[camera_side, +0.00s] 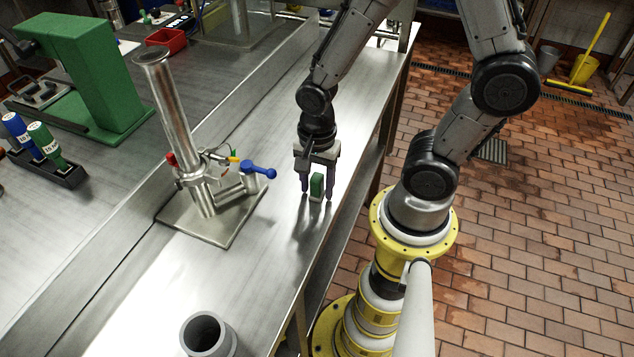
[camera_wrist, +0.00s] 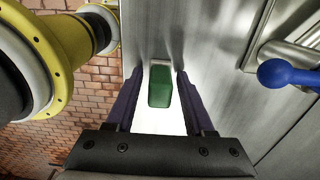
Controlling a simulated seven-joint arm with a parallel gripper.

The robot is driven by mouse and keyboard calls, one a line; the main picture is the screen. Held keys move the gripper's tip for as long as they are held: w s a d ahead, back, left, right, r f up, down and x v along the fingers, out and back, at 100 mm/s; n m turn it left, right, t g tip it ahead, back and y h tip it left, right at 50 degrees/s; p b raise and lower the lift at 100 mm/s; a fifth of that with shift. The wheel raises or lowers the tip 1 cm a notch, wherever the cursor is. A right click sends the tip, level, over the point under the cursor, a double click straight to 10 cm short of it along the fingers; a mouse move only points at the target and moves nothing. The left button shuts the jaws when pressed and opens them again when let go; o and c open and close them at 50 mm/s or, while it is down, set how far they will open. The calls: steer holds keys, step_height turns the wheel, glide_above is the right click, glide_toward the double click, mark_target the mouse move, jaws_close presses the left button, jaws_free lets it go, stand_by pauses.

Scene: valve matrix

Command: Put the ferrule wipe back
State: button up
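A small block, green on top with a pale lower part, stands upright on the steel bench; I take it to be the ferrule wipe (camera_side: 317,185). It also shows in the wrist view (camera_wrist: 160,87). My gripper (camera_side: 318,193) points down over it, with one finger on each side. The fingers look open, with a gap showing between each finger and the block. In the wrist view, my gripper (camera_wrist: 160,72) frames the green block roughly in the middle. Whether the fingertips touch the bench I cannot tell.
A steel pipe stand (camera_side: 181,130) with a blue-handled valve (camera_side: 258,171) is left of my gripper. A grey cup (camera_side: 205,337) stands at the near end. A green machine (camera_side: 92,80), bottle rack (camera_side: 60,175) and red bin (camera_side: 166,40) are farther left. The bench edge drops off at right.

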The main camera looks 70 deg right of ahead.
steer(key=shift+o, duration=0.4)
steer(key=shift+r, duration=0.25)
step_height(320, 180, up, 11)
steer(key=shift+r, duration=0.1)
steer(key=r, duration=0.1)
step_height(320, 180, up, 8)
steer(key=n+t, duration=0.6)
steer(key=n, duration=1.2)
glide_above(317, 176)
steer(key=s, duration=0.4)
steer(key=shift+f, duration=0.1)
stand_by(1.1)
